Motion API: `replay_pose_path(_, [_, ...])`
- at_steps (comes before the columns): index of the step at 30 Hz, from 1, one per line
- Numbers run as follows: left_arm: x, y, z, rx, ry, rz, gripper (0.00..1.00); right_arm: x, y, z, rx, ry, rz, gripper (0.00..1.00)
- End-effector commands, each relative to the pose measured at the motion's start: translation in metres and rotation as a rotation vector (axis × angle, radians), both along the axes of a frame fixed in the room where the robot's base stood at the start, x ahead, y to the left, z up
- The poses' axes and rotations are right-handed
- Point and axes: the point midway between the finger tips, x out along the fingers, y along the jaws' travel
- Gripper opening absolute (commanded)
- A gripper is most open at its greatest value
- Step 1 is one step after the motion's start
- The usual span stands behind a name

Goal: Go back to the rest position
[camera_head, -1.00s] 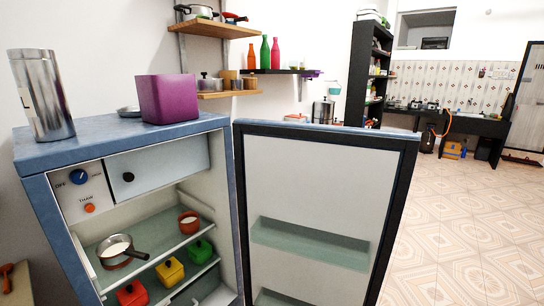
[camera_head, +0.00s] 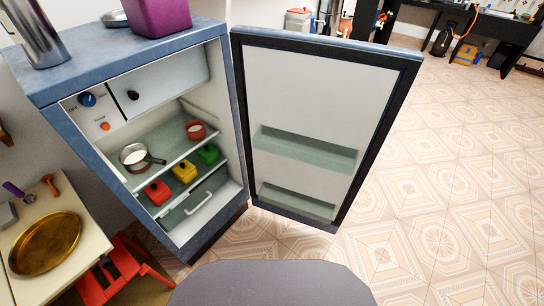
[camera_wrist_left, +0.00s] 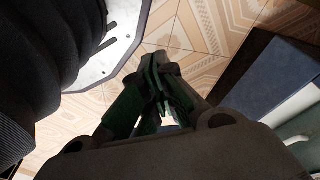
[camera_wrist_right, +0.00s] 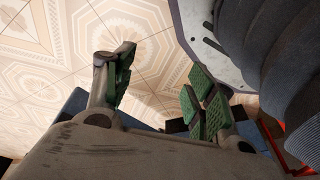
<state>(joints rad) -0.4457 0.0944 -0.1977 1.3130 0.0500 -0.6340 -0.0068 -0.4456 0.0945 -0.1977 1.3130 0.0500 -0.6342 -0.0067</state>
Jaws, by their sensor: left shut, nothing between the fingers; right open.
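My left gripper (camera_wrist_left: 162,92) shows in the left wrist view with its green-padded fingers together, over the tiled floor, and it holds nothing. My right gripper (camera_wrist_right: 158,90) shows in the right wrist view with its fingers spread apart and empty, also over the floor. Neither gripper shows in the head view. The blue fridge (camera_head: 140,60) stands at the left with its door (camera_head: 310,100) wide open. Inside are a saucepan (camera_head: 136,158), a small brown pot (camera_head: 196,130), and red, yellow and green lidded pots (camera_head: 184,171).
A small table (camera_head: 85,225) with a brass tray (camera_head: 45,243) stands at the lower left, beside a red stool (camera_head: 120,270). A purple box (camera_head: 157,15) and a metal cylinder (camera_head: 32,35) stand on the fridge. The tiled floor (camera_head: 450,190) at the right is clear.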

Motion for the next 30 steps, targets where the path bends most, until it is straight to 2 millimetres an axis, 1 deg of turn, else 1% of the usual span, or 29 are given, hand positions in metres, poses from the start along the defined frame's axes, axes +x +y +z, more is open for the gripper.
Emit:
replay_pose_path(1, [-0.005,0.002,0.004,0.003,0.005,-0.001,0.0,-0.004,-0.002,0.004,-0.003,0.006,0.0,0.56])
replay_pose_path(17, [-0.053,0.021,0.007,0.034,0.044,-0.006,0.0,-0.053,-0.021,0.007,-0.034,0.045,0.006,0.56])
replay_pose_path(30, [-0.099,0.038,0.019,0.056,0.078,-0.012,0.0,-0.099,-0.038,0.019,-0.056,0.078,0.012,0.56])
